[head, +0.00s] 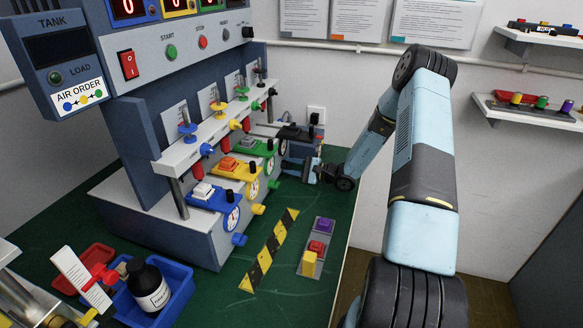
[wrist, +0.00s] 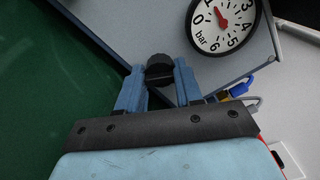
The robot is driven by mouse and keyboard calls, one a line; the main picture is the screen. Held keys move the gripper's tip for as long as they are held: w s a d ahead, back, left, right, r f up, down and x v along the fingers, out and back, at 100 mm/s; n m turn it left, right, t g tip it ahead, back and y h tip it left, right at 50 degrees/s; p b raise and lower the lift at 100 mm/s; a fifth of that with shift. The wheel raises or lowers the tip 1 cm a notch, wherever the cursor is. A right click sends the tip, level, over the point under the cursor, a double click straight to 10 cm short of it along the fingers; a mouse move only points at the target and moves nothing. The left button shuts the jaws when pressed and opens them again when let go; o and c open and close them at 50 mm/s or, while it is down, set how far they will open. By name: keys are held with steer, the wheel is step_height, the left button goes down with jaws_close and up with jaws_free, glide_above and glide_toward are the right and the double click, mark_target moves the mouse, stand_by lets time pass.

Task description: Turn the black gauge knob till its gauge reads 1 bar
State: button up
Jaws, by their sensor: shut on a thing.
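The black gauge knob (wrist: 158,70) sits between the two blue fingers of my gripper (wrist: 160,84) in the wrist view, and the fingers are shut on it. Its white round gauge (wrist: 236,22) is at the upper right of the wrist view, cut by the top edge. Its red needle points up and slightly left on the tilted dial; the exact reading is hard to tell. In the head view my gripper (head: 316,172) is at the far end of the bench, by the black station (head: 299,132). The knob cannot be made out there.
Blue, yellow and green stations (head: 212,198) with their own gauges line the console left of my gripper. A striped bar (head: 269,250) and a button strip (head: 317,246) lie on the green bench.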

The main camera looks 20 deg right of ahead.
steer(key=o, duration=1)
steer(key=shift+a, duration=0.1)
steer(key=shift+o, duration=0.2)
steer(key=v, duration=1.4)
steer(key=shift+f, duration=0.15)
steer(key=shift+a, duration=0.1)
